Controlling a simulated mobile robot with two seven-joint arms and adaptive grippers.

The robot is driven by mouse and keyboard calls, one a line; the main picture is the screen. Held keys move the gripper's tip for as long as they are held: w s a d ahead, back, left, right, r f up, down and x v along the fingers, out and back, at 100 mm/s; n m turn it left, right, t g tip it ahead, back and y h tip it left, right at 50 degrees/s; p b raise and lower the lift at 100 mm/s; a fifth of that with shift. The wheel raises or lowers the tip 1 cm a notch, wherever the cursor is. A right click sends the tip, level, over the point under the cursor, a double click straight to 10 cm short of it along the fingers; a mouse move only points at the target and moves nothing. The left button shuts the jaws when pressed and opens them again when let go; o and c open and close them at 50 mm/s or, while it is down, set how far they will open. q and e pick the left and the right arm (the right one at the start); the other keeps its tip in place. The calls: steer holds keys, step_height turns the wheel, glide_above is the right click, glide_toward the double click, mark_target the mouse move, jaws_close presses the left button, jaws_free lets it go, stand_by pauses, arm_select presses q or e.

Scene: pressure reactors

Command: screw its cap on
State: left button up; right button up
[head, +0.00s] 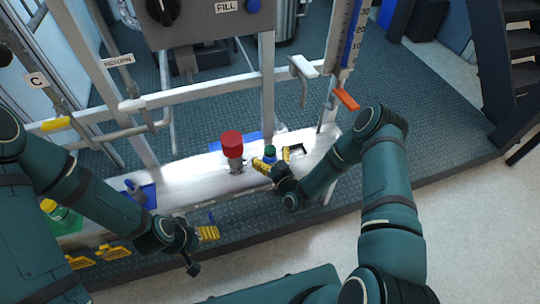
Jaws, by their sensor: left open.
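My left gripper (202,247) is open and empty, low in front of the ledge. A green bottle with a yellow cap (58,212) stands at the far left, partly hidden by my left arm.
The white ledge (190,172) runs along the frame's pipes. A blue piece (140,192) lies on its left part. An orange-red lever (346,99) sticks out above right. A panel with a dark knob (162,10) hangs above. Light floor (470,210) is clear at right.

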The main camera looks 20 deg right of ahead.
steer(key=shift+r, duration=0.15)
steer(key=shift+s, duration=0.3)
steer(key=s+d+p, duration=0.1)
steer(key=s+d, duration=0.1)
steer(key=s, duration=0.9)
steer(key=shift+s+p, duration=0.15)
steer(key=shift+p, duration=0.25)
steer(key=s+a+f+g+y, duration=0.1)
steer(key=s+a+g, duration=0.1)
steer(key=a+g, duration=0.55)
steer(key=s+a+r+m+g, duration=0.1)
steer(key=s+r+m+g, duration=0.2)
steer(key=s+g, duration=0.5)
steer(key=shift+s+a+m+g, duration=0.25)
steer(key=shift+s+m+g, duration=0.1)
steer(key=shift+s, duration=0.8)
